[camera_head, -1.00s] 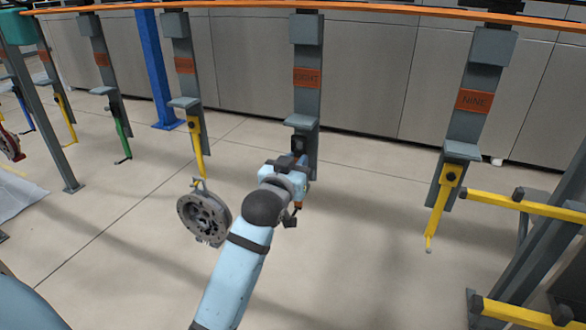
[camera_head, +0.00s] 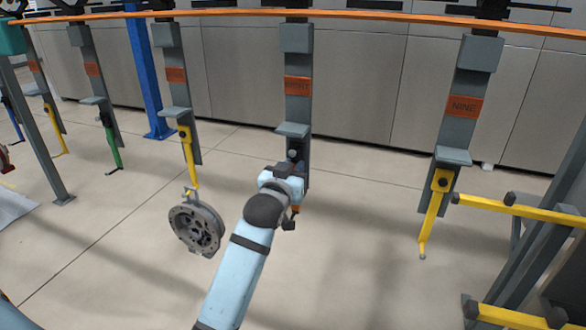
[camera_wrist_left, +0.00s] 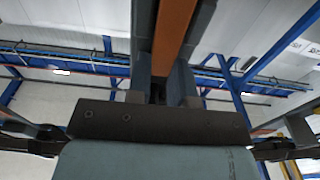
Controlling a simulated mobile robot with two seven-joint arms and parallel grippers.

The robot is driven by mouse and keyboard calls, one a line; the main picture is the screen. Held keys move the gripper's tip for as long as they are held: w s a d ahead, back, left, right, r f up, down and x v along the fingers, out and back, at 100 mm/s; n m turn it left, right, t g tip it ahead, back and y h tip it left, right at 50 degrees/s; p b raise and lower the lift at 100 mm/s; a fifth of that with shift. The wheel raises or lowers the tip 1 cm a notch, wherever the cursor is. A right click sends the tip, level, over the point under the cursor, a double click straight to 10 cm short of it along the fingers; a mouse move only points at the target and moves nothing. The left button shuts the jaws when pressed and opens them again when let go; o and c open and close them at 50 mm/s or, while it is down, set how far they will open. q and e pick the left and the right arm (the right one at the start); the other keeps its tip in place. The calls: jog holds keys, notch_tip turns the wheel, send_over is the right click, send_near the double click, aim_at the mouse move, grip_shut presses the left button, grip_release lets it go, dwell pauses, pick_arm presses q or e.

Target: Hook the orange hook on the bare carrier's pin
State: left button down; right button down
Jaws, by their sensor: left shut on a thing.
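The bare carrier (camera_head: 302,110), a grey bar with an orange EIGHT plate, hangs in the middle of the head view. Its pin area, under the small shelf, shows a dark block and a small grey knob (camera_head: 293,153) close to my gripper. My left gripper (camera_head: 289,168) is at the carrier's lower end, shut on the orange hook. In the left wrist view the orange hook (camera_wrist_left: 175,35) runs up from between the fingers (camera_wrist_left: 176,88). The head view shows only a scrap of orange below the gripper, so I cannot tell whether the hook touches the pin. My right gripper is out of view.
Carriers on both sides bear yellow hooks (camera_head: 434,212) (camera_head: 189,158) and a green hook (camera_head: 113,149). A grey round casting (camera_head: 195,227) hangs left of my arm. A yellow-barred rack (camera_head: 530,211) stands at right. A blue post (camera_head: 146,80) stands behind.

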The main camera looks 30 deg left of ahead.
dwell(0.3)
pick_arm(q)
jog(key=c, duration=0.9)
grip_release()
jog(key=shift+c, duration=0.2)
jog(key=b+v, duration=0.3)
jog(key=v, duration=1.1)
jog(key=s+d+f+m+g+h, duration=0.1)
jog(key=d+f+m+h, duration=0.15)
jog(key=f, duration=0.75)
jog(key=d+f+m+g+h, duration=0.15)
jog(key=d+f, duration=0.25)
jog(key=f, duration=0.5)
jog(key=s+d+f+m+g+h, duration=0.1)
jog(key=s+d+f+g, duration=0.1)
jog(key=s+f, duration=0.5)
jog(key=s+d+f+g+h, duration=0.2)
jog(key=s+d+f, duration=0.3)
jog(key=f, duration=0.8)
jog(key=shift+s+d+f+m+h, duration=0.2)
jog(key=shift+s+m+h, duration=0.15)
jog(key=shift+s, duration=0.8)
